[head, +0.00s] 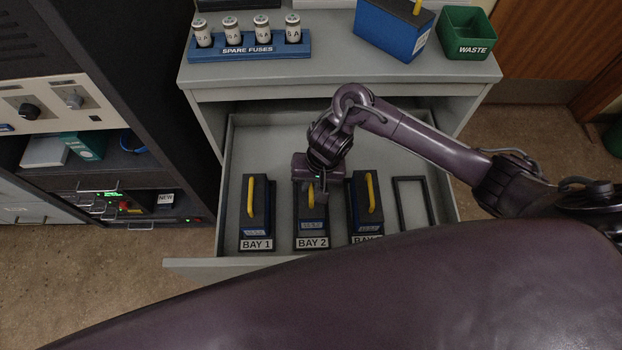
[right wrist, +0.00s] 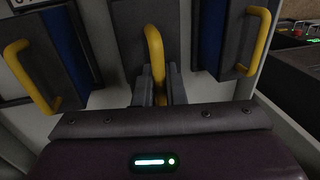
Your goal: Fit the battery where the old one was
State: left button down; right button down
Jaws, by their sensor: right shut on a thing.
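In the head view, the open drawer (head: 280,140) holds three dark batteries with yellow handles, in a row at the BAY labels. My right gripper (head: 315,190) is over the BAY 2 battery (head: 312,212). It is shut on that battery's yellow handle (right wrist: 155,52), seen between the fingers in the right wrist view. I cannot tell if this battery is seated or slightly raised. The BAY 1 battery (head: 256,205) and BAY 3 battery (head: 366,200) stand on either side. A blue battery (head: 393,28) with a yellow handle stands on the cabinet top. My left gripper is not in view.
An empty black frame (head: 427,203) lies at the drawer's right. On the cabinet top are a spare fuses rack (head: 250,47) and a green waste bin (head: 465,35). A dark rack with a NEW label (head: 165,198) stands at the left. The back of the drawer is clear.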

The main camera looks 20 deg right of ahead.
notch_tip(320, 180, down, 4)
jog(key=shift+f+b, duration=0.1)
jog(key=shift+b, duration=0.7)
jog(key=c, duration=1.9)
grip_release()
jog(key=shift+f, duration=0.15)
jog(key=o, duration=0.4)
jog(key=shift+s, duration=0.1)
notch_tip(320, 180, up, 12)
jog(key=d+p, duration=0.2)
jog(key=p, duration=0.4)
jog(key=shift+s+d, duration=0.15)
jog(key=shift+s, duration=0.15)
